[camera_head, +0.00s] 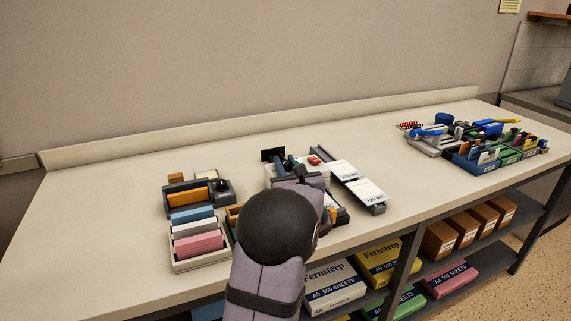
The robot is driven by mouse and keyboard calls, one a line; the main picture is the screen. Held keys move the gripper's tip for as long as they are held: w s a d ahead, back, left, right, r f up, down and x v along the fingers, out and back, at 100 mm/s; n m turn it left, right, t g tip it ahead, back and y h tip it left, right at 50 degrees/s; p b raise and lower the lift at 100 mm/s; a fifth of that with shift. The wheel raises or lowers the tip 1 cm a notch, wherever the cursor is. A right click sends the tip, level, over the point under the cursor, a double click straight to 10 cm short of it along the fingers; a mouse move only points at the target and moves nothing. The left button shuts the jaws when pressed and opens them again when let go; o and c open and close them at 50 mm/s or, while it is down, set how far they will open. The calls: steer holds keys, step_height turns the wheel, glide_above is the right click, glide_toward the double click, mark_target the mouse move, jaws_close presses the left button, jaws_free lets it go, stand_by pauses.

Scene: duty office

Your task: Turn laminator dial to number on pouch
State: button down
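The laminator (322,170) appears to be the low white machine with a red part near the middle of the counter, partly hidden behind my arm. I cannot make out its dial. A white pouch or card (368,190) lies at its right over a grey holder; its small print seems to read "125 MIC". Another pale sheet (344,170) lies just behind it. My gripper (286,167) is over the left part of the machine, seen from behind. My arm hides much of it, so I cannot tell its opening or contact.
Left of my arm stand a tray (183,266) of blue, white and pink cards and a dark holder (222,198) with an orange block. Paper packs (335,287) lie on the shelf below. The counter's left is clear.

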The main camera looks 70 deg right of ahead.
mark_target(286, 165)
steer(key=c, duration=2.5)
jaws_free()
steer(key=shift+f+m+g+h+b, duration=0.1)
steer(key=shift+m+g+h+b, duration=0.4)
steer(key=shift+b, duration=1.1)
steer(key=shift+c, duration=0.2)
steer(key=shift+r+m+g+b, duration=0.2)
steer(key=shift+m+g+b, duration=0.1)
steer(key=shift+g+b, duration=0.3)
steer(key=o, duration=1.1)
steer(key=shift+c, duration=0.2)
steer(key=shift+a, duration=0.15)
steer(key=shift+b+v, duration=0.7)
steer(key=shift+v, duration=2.9)
steer(key=shift+f, duration=0.1)
